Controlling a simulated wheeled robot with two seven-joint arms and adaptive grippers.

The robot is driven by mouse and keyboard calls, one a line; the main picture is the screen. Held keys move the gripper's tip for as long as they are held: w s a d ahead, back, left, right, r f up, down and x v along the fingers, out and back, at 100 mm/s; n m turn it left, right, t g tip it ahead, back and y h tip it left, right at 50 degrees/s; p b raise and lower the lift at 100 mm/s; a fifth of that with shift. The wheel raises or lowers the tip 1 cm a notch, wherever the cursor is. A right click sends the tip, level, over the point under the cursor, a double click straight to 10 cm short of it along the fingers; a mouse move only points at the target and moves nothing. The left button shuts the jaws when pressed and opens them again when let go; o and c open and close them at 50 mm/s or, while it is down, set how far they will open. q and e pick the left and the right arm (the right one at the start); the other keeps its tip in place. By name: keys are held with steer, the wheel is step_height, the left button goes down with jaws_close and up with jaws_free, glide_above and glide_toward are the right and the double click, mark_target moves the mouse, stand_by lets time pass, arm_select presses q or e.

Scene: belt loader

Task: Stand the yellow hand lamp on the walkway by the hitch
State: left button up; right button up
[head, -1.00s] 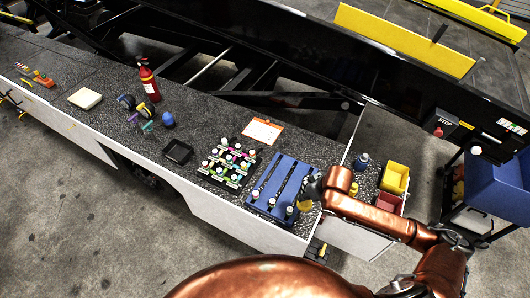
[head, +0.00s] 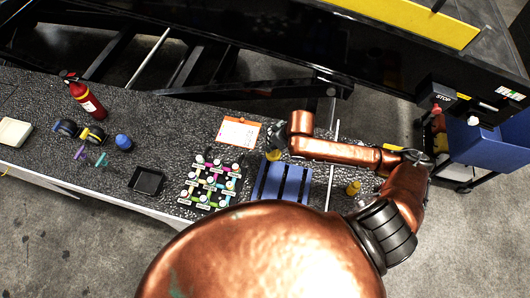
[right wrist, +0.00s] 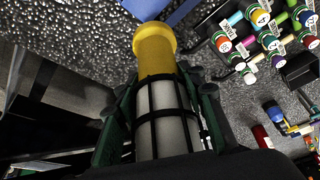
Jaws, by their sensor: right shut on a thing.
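The yellow hand lamp (right wrist: 155,55) fills the middle of the right wrist view, with a yellow end and a pale body inside a black cage. My right gripper (right wrist: 160,105) is shut around its caged body, fingers on both sides. In the head view my right gripper (head: 277,140) is above the speckled walkway (head: 150,115), at the far end of the blue rack. The lamp's yellow end (head: 273,155) shows just below it there. I cannot tell whether the lamp touches the deck. I cannot identify the hitch. My left gripper is out of view.
The slatted blue rack (head: 283,184) lies beside a block of several small bottles (head: 210,180). An orange-edged paper sheet (head: 238,132) lies left of my gripper. A black tray (head: 147,181), blue-capped item (head: 123,142) and red extinguisher (head: 86,97) stand farther left. A yellow bottle (head: 353,188) is at right.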

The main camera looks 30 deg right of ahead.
steer(key=shift+s+d+f, duration=0.1)
steer(key=shift+s+d, duration=0.1)
steer(key=shift+d, duration=0.25)
steer(key=shift+s+d+f, duration=0.1)
steer(key=shift+s+d, duration=0.1)
steer(key=shift+d, duration=0.2)
steer(key=d+f+p, duration=0.1)
steer(key=d+f, duration=0.3)
steer(key=w+d+f, duration=0.1)
steer(key=d+f, duration=0.3)
steer(key=w+d+f+p, duration=0.1)
steer(key=d+f, duration=0.3)
steer(key=shift+f+p, duration=0.25)
steer(key=shift+p, duration=0.05)
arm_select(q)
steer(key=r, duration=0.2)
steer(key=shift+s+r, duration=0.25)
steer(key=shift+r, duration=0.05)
arm_select(e)
steer(key=shift+f, duration=0.1)
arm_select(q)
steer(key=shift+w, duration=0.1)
arm_select(e)
steer(key=shift+s, duration=0.1)
